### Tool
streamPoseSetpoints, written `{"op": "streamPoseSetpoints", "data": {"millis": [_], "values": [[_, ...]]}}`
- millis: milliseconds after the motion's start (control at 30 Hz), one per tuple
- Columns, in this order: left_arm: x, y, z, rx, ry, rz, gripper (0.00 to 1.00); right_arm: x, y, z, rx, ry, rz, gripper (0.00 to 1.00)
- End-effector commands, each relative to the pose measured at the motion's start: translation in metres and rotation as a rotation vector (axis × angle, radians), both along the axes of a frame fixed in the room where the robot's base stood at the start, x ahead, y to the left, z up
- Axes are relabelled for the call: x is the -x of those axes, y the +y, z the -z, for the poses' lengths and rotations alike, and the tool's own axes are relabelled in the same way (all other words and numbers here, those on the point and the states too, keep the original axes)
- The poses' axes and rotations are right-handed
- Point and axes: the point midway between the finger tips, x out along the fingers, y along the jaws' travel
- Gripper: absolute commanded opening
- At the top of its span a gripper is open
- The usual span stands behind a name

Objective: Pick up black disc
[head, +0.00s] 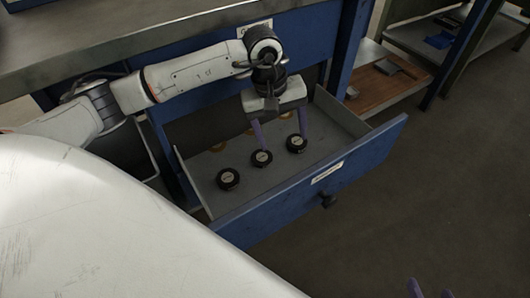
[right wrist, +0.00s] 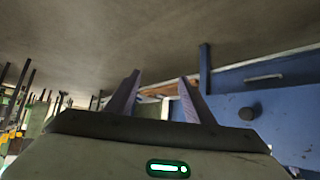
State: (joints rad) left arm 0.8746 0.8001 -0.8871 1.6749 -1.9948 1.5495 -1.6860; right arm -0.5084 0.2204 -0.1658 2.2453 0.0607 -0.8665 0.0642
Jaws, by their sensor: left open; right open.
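Three black discs with pale centre labels lie in a row in the open blue drawer in the head view: the left one (head: 228,179), the middle one (head: 261,159) and the right one (head: 296,144). My left gripper (head: 282,143) is open and empty over the drawer, pointing down. One purple finger ends at the middle disc and the other at the right disc; I cannot tell whether they touch. My right gripper (head: 430,290) barely shows at the lower right edge; in the right wrist view (right wrist: 158,85) its fingers are apart and empty.
Yellow discs (head: 218,147) lie behind the black ones, partly hidden. The drawer front (head: 330,180) has a dark knob (head: 328,201). The metal worktop (head: 100,45) overhangs the drawer's back. A shelf with a wooden board (head: 385,85) stands right. The floor (head: 430,190) is clear.

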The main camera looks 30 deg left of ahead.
Motion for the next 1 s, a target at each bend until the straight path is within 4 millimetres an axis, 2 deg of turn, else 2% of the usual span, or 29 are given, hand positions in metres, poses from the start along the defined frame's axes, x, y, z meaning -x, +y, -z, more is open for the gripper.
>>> {"op": "streamPoseSetpoints", "data": {"millis": [33, 100, 233, 367, 600, 767, 1000], "values": [[0.004, 0.014, 0.004, -0.066, 0.011, 0.001, 0.70, 0.017, 0.025, 0.017, -0.046, 0.050, -0.036, 0.48], [0.011, 0.030, 0.003, -0.141, 0.027, -0.004, 0.70, 0.035, 0.050, 0.027, -0.090, 0.104, -0.080, 0.48], [0.017, 0.046, 0.001, -0.216, 0.045, -0.013, 0.70, 0.055, 0.077, 0.034, -0.139, 0.158, -0.128, 0.48], [0.018, 0.051, 0.011, -0.235, 0.052, -0.015, 0.70, 0.059, 0.085, 0.037, -0.149, 0.176, -0.149, 0.48], [0.015, 0.053, 0.047, -0.230, 0.052, -0.016, 0.70, 0.057, 0.090, 0.038, -0.159, 0.178, -0.169, 0.48], [0.014, 0.054, 0.057, -0.230, 0.051, -0.014, 0.70, 0.056, 0.092, 0.035, -0.169, 0.169, -0.171, 0.48], [0.012, 0.057, 0.093, -0.230, 0.053, -0.015, 0.70, 0.052, 0.099, 0.030, -0.208, 0.135, -0.176, 0.48]]}}
